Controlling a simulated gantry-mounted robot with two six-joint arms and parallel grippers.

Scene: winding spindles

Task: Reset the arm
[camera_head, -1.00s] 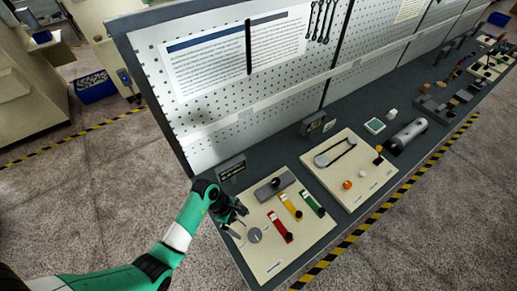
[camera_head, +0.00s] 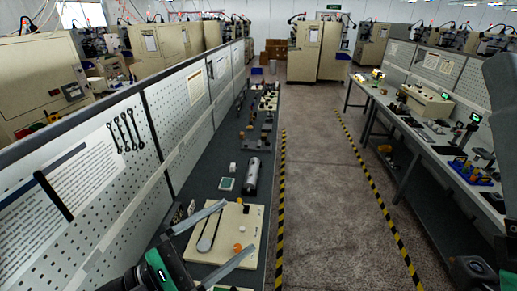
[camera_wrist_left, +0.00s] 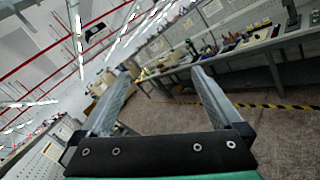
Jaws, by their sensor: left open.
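My left gripper (camera_head: 239,225) is at the bottom of the head view, raised in front of the left workbench. Its two long grey fingers are spread wide and point up and right, with nothing between them. In the left wrist view the same gripper (camera_wrist_left: 160,72) is open and empty, facing the room. Behind the fingers in the head view is a cream board (camera_head: 238,218) with a black belt loop and an orange knob; the fingers and wrist hide part of it. My right gripper is not seen.
A grey cylinder (camera_head: 252,176) and a small green-white square (camera_head: 226,184) lie on the left bench. A pegboard (camera_head: 178,103) stands behind it. A second bench (camera_head: 421,150) stands at right. The aisle floor (camera_head: 320,190) between yellow-black lines is clear.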

